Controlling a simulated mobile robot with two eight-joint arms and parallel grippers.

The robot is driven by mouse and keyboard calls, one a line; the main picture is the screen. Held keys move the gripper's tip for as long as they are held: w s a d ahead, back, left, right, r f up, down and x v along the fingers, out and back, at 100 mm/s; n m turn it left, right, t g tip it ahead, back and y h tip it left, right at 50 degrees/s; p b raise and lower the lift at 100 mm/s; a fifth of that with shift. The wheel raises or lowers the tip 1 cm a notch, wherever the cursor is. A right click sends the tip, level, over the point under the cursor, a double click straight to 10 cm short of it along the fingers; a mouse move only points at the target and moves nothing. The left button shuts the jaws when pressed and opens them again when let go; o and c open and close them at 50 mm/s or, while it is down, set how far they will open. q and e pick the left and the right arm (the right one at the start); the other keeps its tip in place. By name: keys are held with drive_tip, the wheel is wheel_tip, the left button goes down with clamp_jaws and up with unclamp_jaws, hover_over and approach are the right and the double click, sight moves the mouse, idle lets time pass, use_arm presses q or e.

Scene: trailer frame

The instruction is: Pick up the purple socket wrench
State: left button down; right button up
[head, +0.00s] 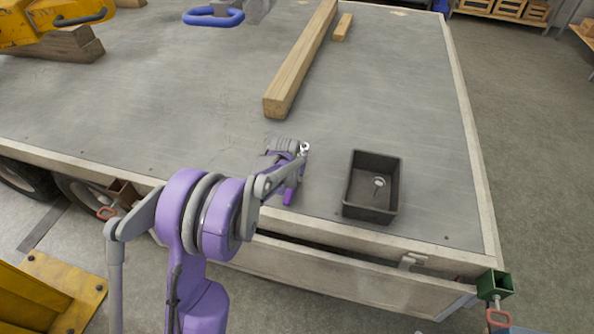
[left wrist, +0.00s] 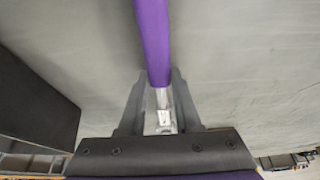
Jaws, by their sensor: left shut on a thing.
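The purple socket wrench (left wrist: 152,40) shows in the left wrist view, with its purple handle running up the picture and its shiny metal shaft (left wrist: 163,100) between my fingers. My left gripper (left wrist: 158,76) is shut on it near where handle and shaft meet. In the head view my purple arm reaches over the front of the trailer bed, its wrist left of the dark tray. My right gripper is not in view.
A dark open tray (head: 357,190) with a small metal piece (head: 378,182) stands on the trailer bed (head: 180,110). A long wooden beam (head: 300,60) and a short block (head: 342,27) lie behind. Yellow equipment (head: 50,22) is at the back left. The middle of the bed is clear.

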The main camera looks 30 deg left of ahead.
sight(294, 177)
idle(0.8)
use_arm(q)
wheel_tip(294, 177, up, 10)
drive_tip(key=p, duration=0.1)
idle(0.3)
drive_tip(key=c, duration=1.3)
unclamp_jaws()
clamp_jaws()
